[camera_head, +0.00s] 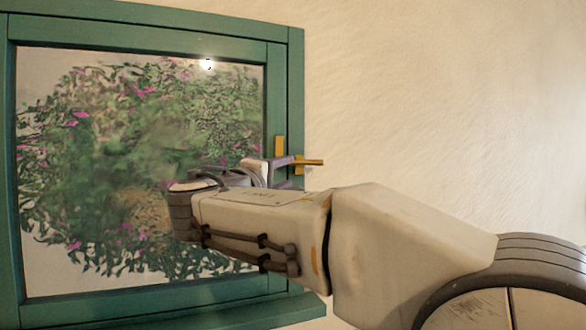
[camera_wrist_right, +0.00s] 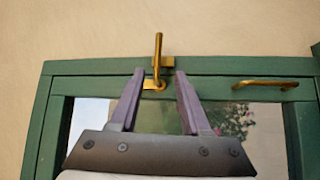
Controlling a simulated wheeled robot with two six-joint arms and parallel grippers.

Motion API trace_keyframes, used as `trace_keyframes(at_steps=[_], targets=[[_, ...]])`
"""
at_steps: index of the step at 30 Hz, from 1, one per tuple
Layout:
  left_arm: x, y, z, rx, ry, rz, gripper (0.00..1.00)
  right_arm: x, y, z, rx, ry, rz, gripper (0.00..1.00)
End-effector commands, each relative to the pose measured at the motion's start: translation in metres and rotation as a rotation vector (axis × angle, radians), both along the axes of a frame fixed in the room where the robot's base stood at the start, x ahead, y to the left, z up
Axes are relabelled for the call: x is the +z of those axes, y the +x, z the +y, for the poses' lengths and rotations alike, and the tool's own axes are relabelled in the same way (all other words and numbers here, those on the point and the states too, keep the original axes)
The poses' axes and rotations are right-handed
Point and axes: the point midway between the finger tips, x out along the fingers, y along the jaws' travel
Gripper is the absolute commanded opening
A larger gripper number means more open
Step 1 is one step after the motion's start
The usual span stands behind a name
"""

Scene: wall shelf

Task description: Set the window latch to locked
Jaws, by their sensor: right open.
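The brass window latch (camera_head: 279,147) is on the right side of the green window frame. Its lever (camera_head: 312,162) points level to the right, across the frame edge toward the wall. In the right wrist view the latch lever (camera_wrist_right: 158,45) points up, with its base plate low and a small brass keeper plate (camera_wrist_right: 169,61) beside it. My right gripper (camera_head: 290,172) is open at the latch. In the wrist view its fingers (camera_wrist_right: 159,74) lie either side of the latch; contact cannot be told. My left gripper is not in view.
A brass pull handle (camera_wrist_right: 265,84) is on the same frame side, hidden in the head view. The green frame (camera_head: 140,35) surrounds a pane (camera_head: 140,150) with plants behind it. A sill (camera_head: 230,312) juts out below. The wall (camera_head: 440,90) at right is bare.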

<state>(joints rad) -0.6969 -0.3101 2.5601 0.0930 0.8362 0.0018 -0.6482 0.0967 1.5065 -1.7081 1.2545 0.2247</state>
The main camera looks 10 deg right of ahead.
Motion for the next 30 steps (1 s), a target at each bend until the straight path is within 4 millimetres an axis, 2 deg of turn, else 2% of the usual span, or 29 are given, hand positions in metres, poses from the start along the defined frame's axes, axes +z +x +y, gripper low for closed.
trace_keyframes(at_steps=[5, 9, 18, 30], targets=[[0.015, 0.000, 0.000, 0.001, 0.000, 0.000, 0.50, 0.010, 0.017, -0.013, -0.006, -0.008, -0.008, 0.47], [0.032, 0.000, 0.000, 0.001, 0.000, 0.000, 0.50, 0.015, 0.039, -0.028, -0.007, -0.006, -0.005, 0.47], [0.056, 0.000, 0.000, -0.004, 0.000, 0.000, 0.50, 0.018, 0.077, -0.053, -0.003, -0.006, -0.005, 0.47], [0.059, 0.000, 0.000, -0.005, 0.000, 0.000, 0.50, 0.016, 0.084, -0.058, -0.001, -0.004, -0.007, 0.47]])
